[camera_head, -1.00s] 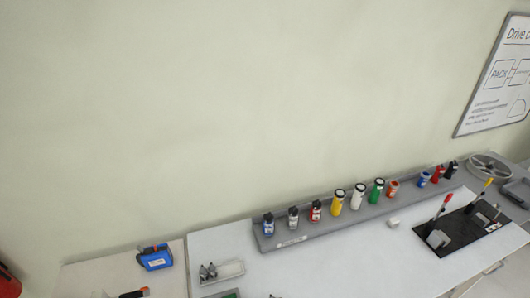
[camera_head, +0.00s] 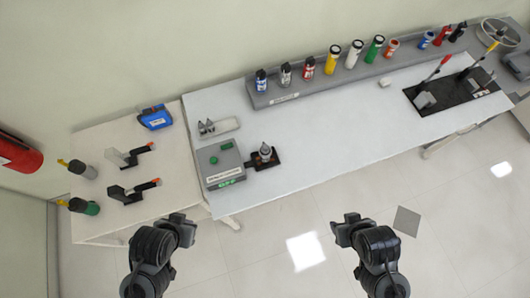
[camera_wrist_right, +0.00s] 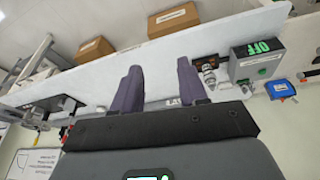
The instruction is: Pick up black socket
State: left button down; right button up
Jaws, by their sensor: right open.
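A row of coloured cylinders stands in a long grey rack (camera_head: 270,98) at the back of the white table. The black cylinder (camera_head: 458,32), seemingly the black socket, is at the rack's far right end, beside a red one (camera_head: 441,34). My left gripper (camera_head: 183,224) and right gripper (camera_head: 346,228) hang in front of the table over the floor, far from the rack. In the right wrist view my right gripper (camera_wrist_right: 160,88) has its two fingers apart with nothing between them. Whether the left fingers are apart is too small to tell.
A grey box with green markings (camera_head: 218,162) and a dark fixture (camera_head: 264,158) sit at the table's left front. A black panel with levers (camera_head: 450,97) is at the right. A side table (camera_head: 95,222) holds tools. The table's middle is mostly clear.

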jog(key=o, duration=0.7)
jog(key=shift+c, duration=0.2)
